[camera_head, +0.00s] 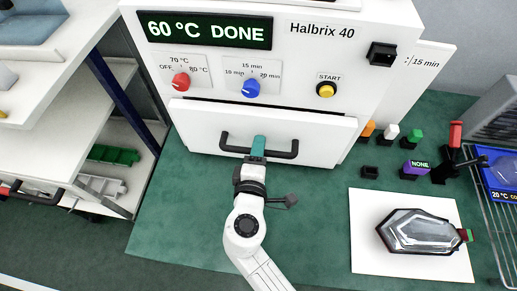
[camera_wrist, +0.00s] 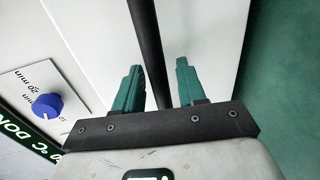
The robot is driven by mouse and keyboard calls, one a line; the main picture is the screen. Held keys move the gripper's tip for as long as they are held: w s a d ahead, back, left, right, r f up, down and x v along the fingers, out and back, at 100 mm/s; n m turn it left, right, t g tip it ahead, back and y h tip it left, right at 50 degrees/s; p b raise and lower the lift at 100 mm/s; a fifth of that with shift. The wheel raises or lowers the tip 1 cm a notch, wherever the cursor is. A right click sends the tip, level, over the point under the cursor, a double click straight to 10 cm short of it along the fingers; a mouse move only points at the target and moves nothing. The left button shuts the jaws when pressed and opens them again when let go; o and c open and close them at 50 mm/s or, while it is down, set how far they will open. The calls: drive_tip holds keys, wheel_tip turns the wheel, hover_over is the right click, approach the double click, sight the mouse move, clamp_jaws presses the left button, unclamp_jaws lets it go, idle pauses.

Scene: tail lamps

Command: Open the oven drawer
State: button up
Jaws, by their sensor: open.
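The white oven (camera_head: 341,26) has a front drawer (camera_head: 200,125) with a black bar handle (camera_head: 284,155). The drawer front stands out from the panel above it, with its top edge showing; how far it is open I cannot tell. My gripper (camera_head: 259,146) is at the middle of the handle in the head view. In the wrist view, the teal fingers of my gripper (camera_wrist: 160,82) are apart, with the black handle bar (camera_wrist: 147,40) running between them. A gap shows between the bar and the right finger.
The oven panel has a red knob (camera_head: 180,81), a blue knob (camera_head: 250,88) and a yellow start button (camera_head: 326,90). A lamp (camera_head: 420,232) lies on a white sheet (camera_head: 365,260) at right. Small coloured parts stand behind it. Green bench surface is clear left of my arm.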

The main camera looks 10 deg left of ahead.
drive_tip(key=shift+c, duration=0.2)
clamp_jaws()
drive_tip(key=shift+s+f, duration=0.1)
idle(0.4)
